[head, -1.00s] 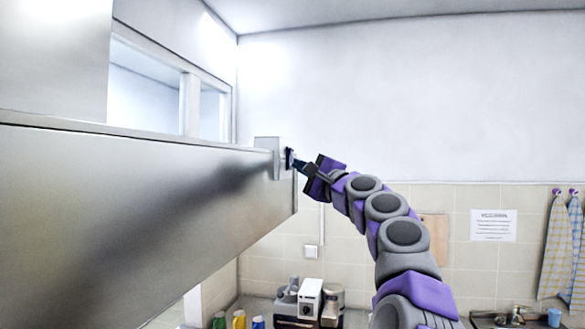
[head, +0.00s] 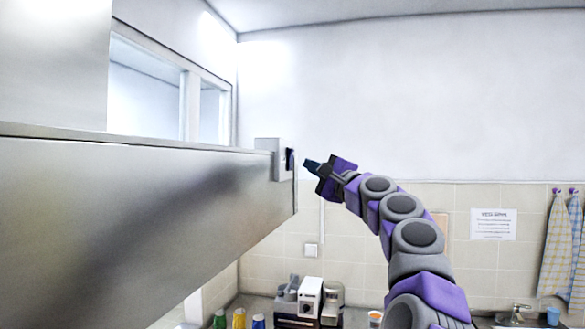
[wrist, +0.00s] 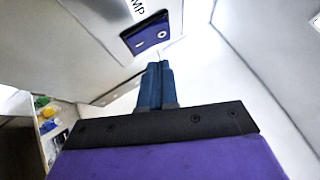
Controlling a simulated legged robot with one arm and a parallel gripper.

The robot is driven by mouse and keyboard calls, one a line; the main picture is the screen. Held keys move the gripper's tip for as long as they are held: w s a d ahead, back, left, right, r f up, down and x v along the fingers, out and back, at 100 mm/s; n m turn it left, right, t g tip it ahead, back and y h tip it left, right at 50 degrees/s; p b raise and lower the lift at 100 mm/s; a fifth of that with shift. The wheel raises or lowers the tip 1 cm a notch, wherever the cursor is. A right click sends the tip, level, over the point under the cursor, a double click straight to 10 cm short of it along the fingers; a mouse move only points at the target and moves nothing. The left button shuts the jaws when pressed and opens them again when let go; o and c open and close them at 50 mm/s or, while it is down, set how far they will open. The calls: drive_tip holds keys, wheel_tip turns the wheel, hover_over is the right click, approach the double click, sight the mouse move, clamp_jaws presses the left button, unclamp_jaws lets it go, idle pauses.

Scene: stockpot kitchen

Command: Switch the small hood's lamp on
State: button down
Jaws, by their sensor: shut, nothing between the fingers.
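The steel hood (head: 140,200) fills the left of the head view. A grey switch box (head: 266,146) sits at its right end, with a dark rocker switch (head: 290,159) on its face. In the wrist view the dark blue rocker (wrist: 148,35) shows two pale marks, beside a label (wrist: 138,7) ending in "MP". I cannot tell which way the rocker is tipped. My gripper (head: 307,165) is just right of the switch, with a small gap between. Its fingers (wrist: 155,70) are together and empty, pointing toward the switch area. The lamp itself is not in view.
A white appliance (head: 310,297) and several bottles (head: 239,318) stand on the counter below. A sign (head: 493,224) and towels (head: 557,240) hang on the back wall.

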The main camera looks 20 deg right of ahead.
drive_tip(key=d, duration=0.1)
drive_tip(key=s+d, duration=0.1)
drive_tip(key=s+d+p, duration=0.1)
drive_tip(key=shift+s+d+r, duration=0.2)
drive_tip(key=shift+d+r, duration=0.05)
drive_tip(key=shift+d, duration=0.05)
idle(0.4)
